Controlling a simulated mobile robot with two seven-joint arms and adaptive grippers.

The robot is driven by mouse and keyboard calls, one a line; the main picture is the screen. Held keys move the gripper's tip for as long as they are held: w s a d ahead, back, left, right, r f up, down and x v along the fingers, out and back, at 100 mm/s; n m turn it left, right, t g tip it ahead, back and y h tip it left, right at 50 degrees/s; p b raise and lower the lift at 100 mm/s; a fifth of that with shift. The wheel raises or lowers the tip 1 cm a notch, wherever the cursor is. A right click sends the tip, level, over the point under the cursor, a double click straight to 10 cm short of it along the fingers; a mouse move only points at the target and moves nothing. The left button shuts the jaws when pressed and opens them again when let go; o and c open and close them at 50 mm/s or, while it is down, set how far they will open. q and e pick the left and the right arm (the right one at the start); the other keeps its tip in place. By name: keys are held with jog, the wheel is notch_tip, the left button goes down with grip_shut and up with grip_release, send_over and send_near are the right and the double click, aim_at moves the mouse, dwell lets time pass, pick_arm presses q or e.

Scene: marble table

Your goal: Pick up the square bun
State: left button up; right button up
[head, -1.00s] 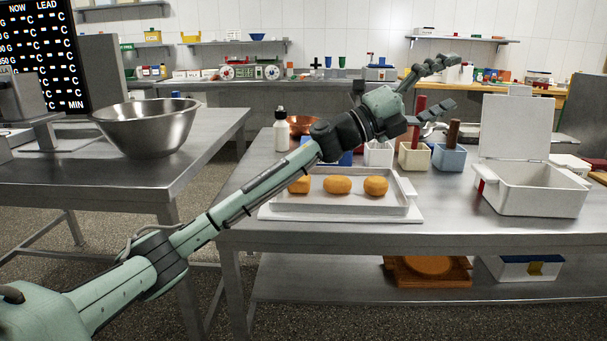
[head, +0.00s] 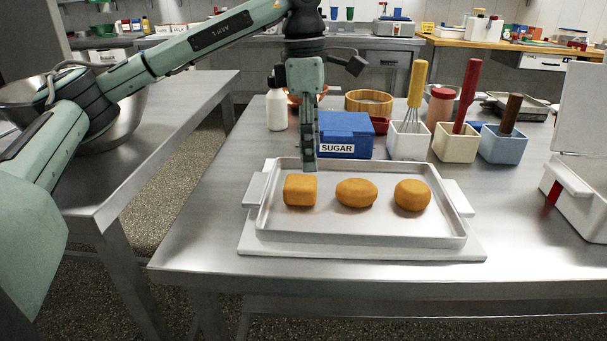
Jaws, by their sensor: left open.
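The square bun (head: 300,190) is golden brown with rounded corners and lies at the left end of a pale metal tray (head: 360,234). An oval bun (head: 356,193) lies in the middle and a round bun (head: 412,195) at the right. My left gripper (head: 309,166) points down just above and behind the square bun, its fingers seen nearly edge-on. It is open and holds nothing; I cannot tell whether its tips touch the bun. My right gripper is not in view.
Behind the tray stand a white bottle (head: 276,110), a blue SUGAR box (head: 345,135), and utensil pots in white (head: 408,142), cream (head: 455,143) and blue (head: 503,146). A white lidded box (head: 575,200) stands at the right. The table front (head: 330,275) is clear.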

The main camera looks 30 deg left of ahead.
aim_at(300, 181)
pick_arm(q)
jog(key=shift+a+r+y, duration=0.1)
jog(key=shift+a+y, duration=0.2)
jog(key=shift+a, duration=0.65)
jog(key=shift+s+a, duration=0.1)
jog(key=shift+a, duration=0.2)
jog(key=f, duration=0.7)
jog(key=shift+s+d+f, duration=0.3)
jog(key=shift+s+d, duration=0.05)
jog(key=shift+d, duration=0.05)
jog(key=c, duration=1.2)
jog(key=shift+c, duration=0.2)
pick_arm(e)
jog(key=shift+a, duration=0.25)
pick_arm(q)
jog(key=shift+r, duration=0.1)
